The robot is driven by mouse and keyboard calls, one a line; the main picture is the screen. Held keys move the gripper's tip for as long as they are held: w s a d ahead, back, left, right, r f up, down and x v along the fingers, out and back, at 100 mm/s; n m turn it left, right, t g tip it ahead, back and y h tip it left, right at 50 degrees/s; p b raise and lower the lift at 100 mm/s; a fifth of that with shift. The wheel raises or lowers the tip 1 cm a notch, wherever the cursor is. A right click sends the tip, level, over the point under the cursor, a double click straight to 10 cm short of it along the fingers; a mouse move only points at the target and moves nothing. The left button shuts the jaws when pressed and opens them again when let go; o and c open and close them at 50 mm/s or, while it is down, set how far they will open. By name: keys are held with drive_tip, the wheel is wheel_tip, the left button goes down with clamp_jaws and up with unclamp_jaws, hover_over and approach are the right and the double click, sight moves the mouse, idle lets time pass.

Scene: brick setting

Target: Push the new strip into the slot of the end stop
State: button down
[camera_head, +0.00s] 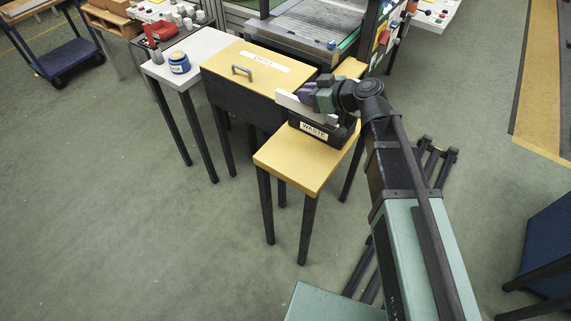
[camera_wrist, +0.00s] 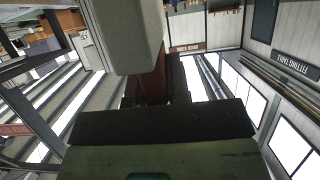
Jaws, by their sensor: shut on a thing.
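My gripper (camera_head: 318,97) is above the yellow-topped stand, close to the black box marked WASTE (camera_head: 316,134). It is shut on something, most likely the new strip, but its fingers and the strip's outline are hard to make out. A pale bar (camera_head: 288,101) lies at the gripper's left side; I cannot tell whether it is the strip or part of the end stop. In the wrist view a pale grey block (camera_wrist: 124,38) hangs at the top, with a brown piece (camera_wrist: 152,78) beside it. I cannot make out the slot.
A chest with a yellow lid and handle (camera_head: 255,62) stands left of the gripper. A blue jar (camera_head: 179,64) stands on a grey table (camera_head: 205,43). A roller conveyor (camera_head: 318,22) is behind. The floor at the front left is clear.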

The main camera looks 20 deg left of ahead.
wheel_tip(320, 180, down, 20)
drive_tip(key=b, duration=2)
drive_tip(key=shift+w+f, duration=0.15)
drive_tip(key=shift+f, duration=0.1)
drive_tip(key=shift+r, duration=0.3)
drive_tip(key=shift+f, duration=0.2)
drive_tip(key=c, duration=1.1)
unclamp_jaws()
